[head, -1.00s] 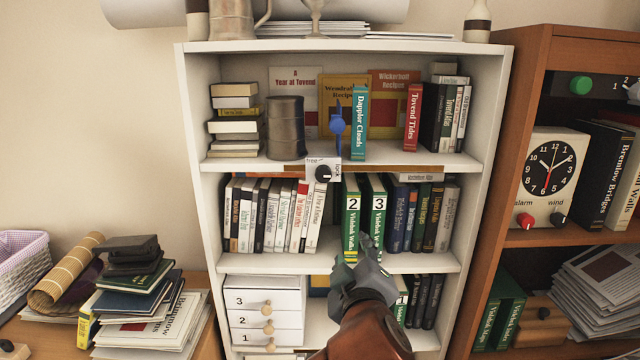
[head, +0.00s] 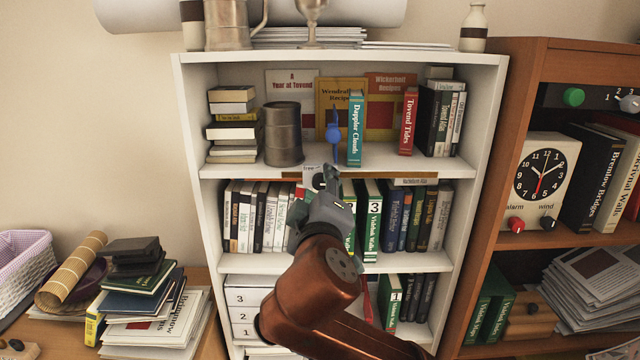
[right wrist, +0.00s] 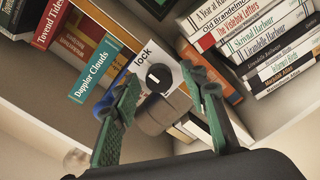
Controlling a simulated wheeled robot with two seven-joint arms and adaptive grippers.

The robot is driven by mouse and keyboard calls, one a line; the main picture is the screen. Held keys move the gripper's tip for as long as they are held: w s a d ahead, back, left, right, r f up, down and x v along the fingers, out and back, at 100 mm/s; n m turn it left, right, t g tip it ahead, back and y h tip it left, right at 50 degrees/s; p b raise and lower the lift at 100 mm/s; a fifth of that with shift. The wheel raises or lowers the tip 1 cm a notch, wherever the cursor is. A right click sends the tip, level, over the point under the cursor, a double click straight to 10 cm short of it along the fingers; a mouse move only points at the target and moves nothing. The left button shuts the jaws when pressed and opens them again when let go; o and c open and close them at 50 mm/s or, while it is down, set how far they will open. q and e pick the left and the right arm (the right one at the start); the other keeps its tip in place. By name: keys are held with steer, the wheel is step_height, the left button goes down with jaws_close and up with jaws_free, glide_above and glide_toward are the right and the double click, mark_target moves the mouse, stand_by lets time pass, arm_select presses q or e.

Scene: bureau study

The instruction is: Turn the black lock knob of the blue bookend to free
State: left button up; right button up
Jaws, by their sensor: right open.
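The blue bookend (head: 333,132) stands on the upper shelf, left of the teal book Dappler Clouds. In the right wrist view, "lock" is printed on the plate beside the round black lock knob (right wrist: 158,77). In the head view my right gripper (head: 323,180) is in front of the plate and hides the knob. The gripper is open and empty, with one green-padded finger on each side of the knob in the right wrist view; contact cannot be told. My left gripper is out of view.
Dappler Clouds (head: 355,128) and a dark metal mug (head: 283,133) stand on either side of the bookend. Below is a row of books, with green volumes (head: 372,215) close to my right arm. The brown cabinet (head: 510,100) is on the right.

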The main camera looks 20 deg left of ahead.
steer(key=shift+w, duration=0.1)
steer(key=shift+c, duration=0.7)
jaws_close()
steer(key=n+p, duration=0.2)
steer(key=n, duration=0.2)
steer(key=shift+r+n, duration=0.1)
steer(key=shift+n, duration=0.3)
steer(key=n+p, duration=0.2)
steer(key=n, duration=0.2)
steer(key=n+p, duration=0.1)
steer(key=n, duration=0.3)
steer(key=shift+p, duration=0.4)
steer(key=shift+n+p, duration=0.85)
steer(key=shift+n, duration=1.75)
steer(key=shift+f, duration=0.2)
